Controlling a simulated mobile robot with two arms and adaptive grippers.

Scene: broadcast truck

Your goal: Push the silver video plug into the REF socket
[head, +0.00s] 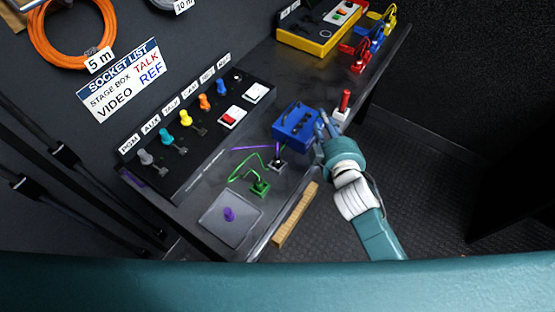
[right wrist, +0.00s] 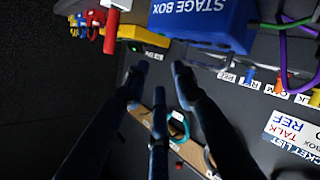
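The socket strip (head: 190,150) is a dark panel with a row of labels and coloured plugs. At its far end, the small REF socket (head: 238,76) shows no coloured plug; the REF label (right wrist: 229,76) also shows in the right wrist view. A small greyish plug (head: 278,164) with a purple cable, possibly the silver video plug, stands on the bench beside the blue stage box (head: 297,126). My right gripper (head: 325,130) is just right of that box. In the right wrist view its fingers (right wrist: 158,80) are spread, with nothing visible between them. My left gripper is out of view.
A green plug (head: 260,187) and a clear tray (head: 236,216) with a purple piece lie near the front. A red-handled lever (head: 345,103) stands close to my right gripper. A yellow box (head: 320,32) and coloured plugs fill the far end. The bench drops off on the right.

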